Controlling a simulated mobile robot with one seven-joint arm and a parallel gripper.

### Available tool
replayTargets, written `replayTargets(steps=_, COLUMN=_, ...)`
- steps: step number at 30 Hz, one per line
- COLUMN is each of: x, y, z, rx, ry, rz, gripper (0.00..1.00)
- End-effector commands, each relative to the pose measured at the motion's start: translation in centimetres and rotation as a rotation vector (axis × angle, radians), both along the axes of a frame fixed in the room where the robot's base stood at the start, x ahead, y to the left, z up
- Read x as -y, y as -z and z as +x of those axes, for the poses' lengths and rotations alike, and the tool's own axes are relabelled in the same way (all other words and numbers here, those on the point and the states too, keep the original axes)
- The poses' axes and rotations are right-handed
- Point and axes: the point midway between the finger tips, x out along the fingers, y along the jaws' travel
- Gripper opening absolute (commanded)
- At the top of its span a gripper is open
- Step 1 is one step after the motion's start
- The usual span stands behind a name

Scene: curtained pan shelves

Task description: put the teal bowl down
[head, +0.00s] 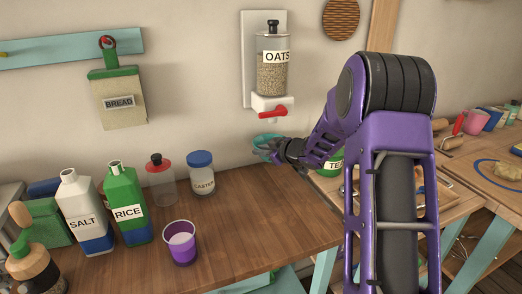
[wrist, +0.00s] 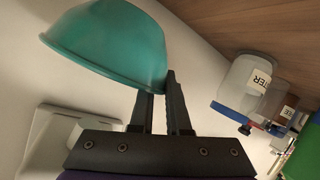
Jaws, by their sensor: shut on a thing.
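The teal bowl (head: 264,141) is in the head view just below the oats dispenser, in front of the wall. My gripper (head: 276,148) is shut on its rim. In the wrist view the bowl (wrist: 108,42) fills the upper left, and the gripper fingers (wrist: 158,88) meet its edge. The bowl looks clear of the wooden counter (head: 262,208), though the exact gap is hard to judge. My wrist and fingers hide part of the bowl in the head view. Its inside is not visible in the wrist view.
The oats dispenser (head: 273,70) with a red lever (head: 272,112) hangs on the wall. A caster jar (head: 201,176), a red-capped bottle (head: 160,185), a rice bottle (head: 126,208), a salt bottle (head: 84,212) and a purple cup (head: 180,243) stand at the left. The counter's right part is bare.

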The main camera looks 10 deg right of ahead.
Motion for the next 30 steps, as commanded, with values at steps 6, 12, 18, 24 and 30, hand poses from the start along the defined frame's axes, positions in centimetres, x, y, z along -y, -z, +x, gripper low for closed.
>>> replayTargets(steps=6, x=0.0, y=-0.1, z=0.0, rx=0.005, ry=-0.003, rz=-0.010, gripper=0.00)
replayTargets(steps=12, x=0.0, y=0.8, z=-0.1, rx=0.013, ry=-0.012, rz=-0.034, gripper=0.00)
replayTargets(steps=18, x=0.0, y=2.8, z=-0.2, rx=0.012, ry=-0.010, rz=-0.033, gripper=0.00)
replayTargets(steps=24, x=0.0, y=4.6, z=-0.2, rx=0.013, ry=-0.010, rz=-0.034, gripper=0.00)
replayTargets(steps=30, x=0.0, y=5.0, z=-0.1, rx=0.013, ry=-0.010, rz=-0.034, gripper=0.00)
